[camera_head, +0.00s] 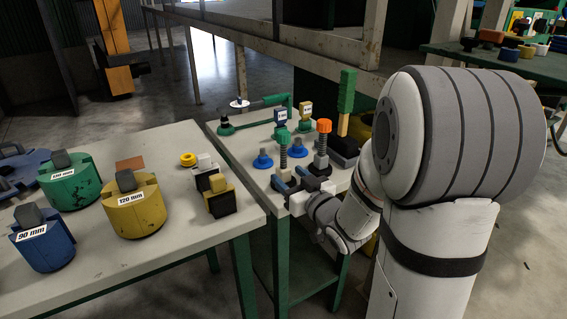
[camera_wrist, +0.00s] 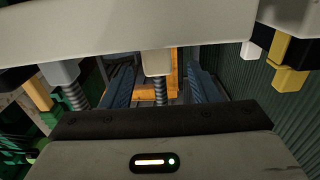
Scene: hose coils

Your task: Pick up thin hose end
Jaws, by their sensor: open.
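In the head view a thin ribbed hose (camera_head: 283,158) stands upright under a green top (camera_head: 282,136) on the small back table. A thicker ribbed hose (camera_head: 321,160) with an orange top (camera_head: 324,126) stands to its right. My gripper (camera_head: 294,182) is low in front of them, close to the thin hose's lower part. In the wrist view, which looks upside down, my open dark-blue fingers (camera_wrist: 162,88) flank a narrow ribbed hose (camera_wrist: 161,92) with a pale block (camera_wrist: 157,62) at one end. I cannot tell whether they touch it. Another ribbed hose (camera_wrist: 76,97) is at the left.
Blue discs (camera_head: 262,161) sit beside the hoses.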

